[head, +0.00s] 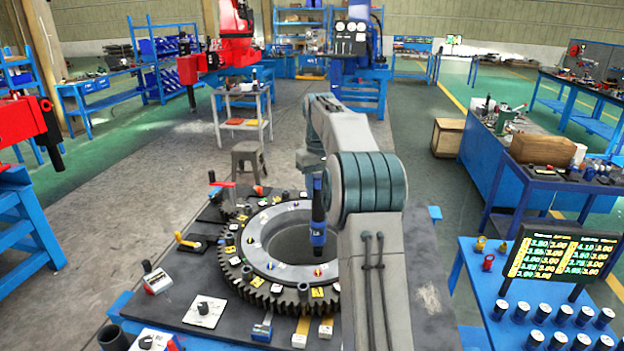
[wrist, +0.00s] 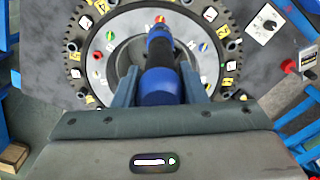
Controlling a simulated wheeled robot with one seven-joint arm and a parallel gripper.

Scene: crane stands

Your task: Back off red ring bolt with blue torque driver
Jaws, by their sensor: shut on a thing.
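The blue torque driver (wrist: 160,85), blue with a black middle, is held upright between the two fingers of my gripper (wrist: 160,92) in the wrist view. In the head view the driver (head: 318,212) hangs over the inner edge of the geared ring (head: 262,293); my arm hides my gripper there. Small coloured bolt markers sit around the light ring face. I cannot tell whether the driver touches any bolt.
The ring lies on a dark tabletop with small boxes, tags and a white switch box (head: 204,311) around it. At right, a blue table (head: 474,262) carries a readout screen (head: 556,257) and several dark cylinders. A stool (head: 248,158) stands behind.

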